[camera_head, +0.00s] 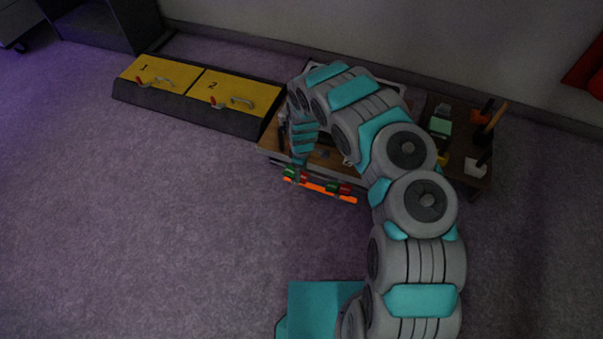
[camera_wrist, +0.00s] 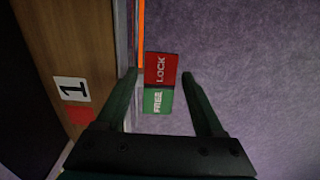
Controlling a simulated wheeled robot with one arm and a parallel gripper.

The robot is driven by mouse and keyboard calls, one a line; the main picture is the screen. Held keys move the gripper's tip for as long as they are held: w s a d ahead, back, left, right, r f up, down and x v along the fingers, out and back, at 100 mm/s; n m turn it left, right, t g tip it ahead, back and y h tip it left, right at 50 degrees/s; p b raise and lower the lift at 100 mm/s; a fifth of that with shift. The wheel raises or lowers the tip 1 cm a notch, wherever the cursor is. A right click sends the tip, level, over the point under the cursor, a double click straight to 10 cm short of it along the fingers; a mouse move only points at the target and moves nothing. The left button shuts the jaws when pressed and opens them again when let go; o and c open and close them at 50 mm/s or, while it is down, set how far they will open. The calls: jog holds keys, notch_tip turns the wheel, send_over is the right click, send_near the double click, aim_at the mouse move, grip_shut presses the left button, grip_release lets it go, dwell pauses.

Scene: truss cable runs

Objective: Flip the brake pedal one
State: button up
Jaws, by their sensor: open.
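The brake pedal by the label 1 (camera_wrist: 72,90) shows in the wrist view as a two-part rocker (camera_wrist: 160,82), with a red LOCK half at the top and a green FREE half below. In the head view the left pedal (camera_head: 296,175) sits at the cart's front edge, partly behind my gripper. My gripper (camera_wrist: 160,73) is open, with one finger on each side of the pedal in the picture. I cannot tell whether the fingers touch it. Which half is pressed down is not clear.
A second red and green pedal (camera_head: 340,188) sits to the right on the same orange bar (camera_head: 318,189). The wooden cart (camera_head: 270,140) carries tools and small items. Yellow boxes (camera_head: 195,92) marked 1 and 2 stand left. Carpet in front is clear.

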aim_at(302, 176)
jog(key=shift+w+r, duration=0.1)
jog(key=shift+r, duration=2.75)
